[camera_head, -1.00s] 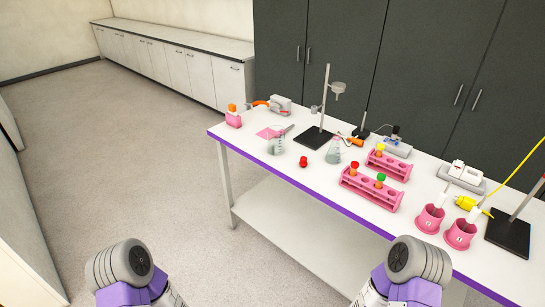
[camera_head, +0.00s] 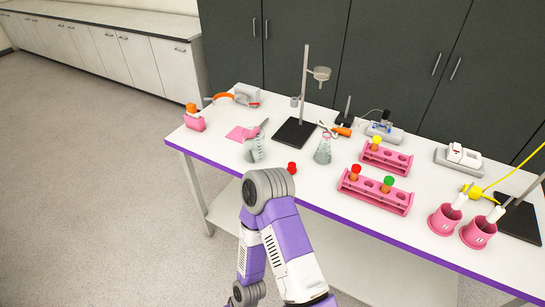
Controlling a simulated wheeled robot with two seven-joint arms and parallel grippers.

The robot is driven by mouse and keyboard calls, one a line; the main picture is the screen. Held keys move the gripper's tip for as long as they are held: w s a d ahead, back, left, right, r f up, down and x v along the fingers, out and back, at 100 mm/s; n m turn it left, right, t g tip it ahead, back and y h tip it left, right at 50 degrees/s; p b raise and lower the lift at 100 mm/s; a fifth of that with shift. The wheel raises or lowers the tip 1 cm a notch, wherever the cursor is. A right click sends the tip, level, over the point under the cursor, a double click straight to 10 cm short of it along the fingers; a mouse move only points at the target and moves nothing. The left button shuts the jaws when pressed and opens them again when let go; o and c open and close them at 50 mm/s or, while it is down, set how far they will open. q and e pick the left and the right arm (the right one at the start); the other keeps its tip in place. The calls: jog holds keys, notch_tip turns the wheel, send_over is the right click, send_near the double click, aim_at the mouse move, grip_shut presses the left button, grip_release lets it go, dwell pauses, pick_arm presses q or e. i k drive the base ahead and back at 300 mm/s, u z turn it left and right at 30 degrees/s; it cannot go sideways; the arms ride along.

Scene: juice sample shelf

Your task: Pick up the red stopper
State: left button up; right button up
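The red stopper (camera_head: 292,168) is a small red piece on the white table top, near the table's front edge and to the left of the pink test tube rack (camera_head: 352,192). One of my grey, purple and white arm links reaches up just below and left of it in the picture, close to its lower edge. I cannot tell whether the arm touches it. Neither of my gripper's fingers shows in the head view.
A beaker (camera_head: 254,150) and a conical flask (camera_head: 323,150) stand near the stopper. A stand with a black base (camera_head: 294,132) is behind. A second pink rack (camera_head: 398,164) and pink cups (camera_head: 445,221) are to the right.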

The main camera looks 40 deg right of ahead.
aim_at(291, 168)
jog(key=z, duration=0.55)
jog(key=i, duration=0.9)
jog(key=z, duration=0.75)
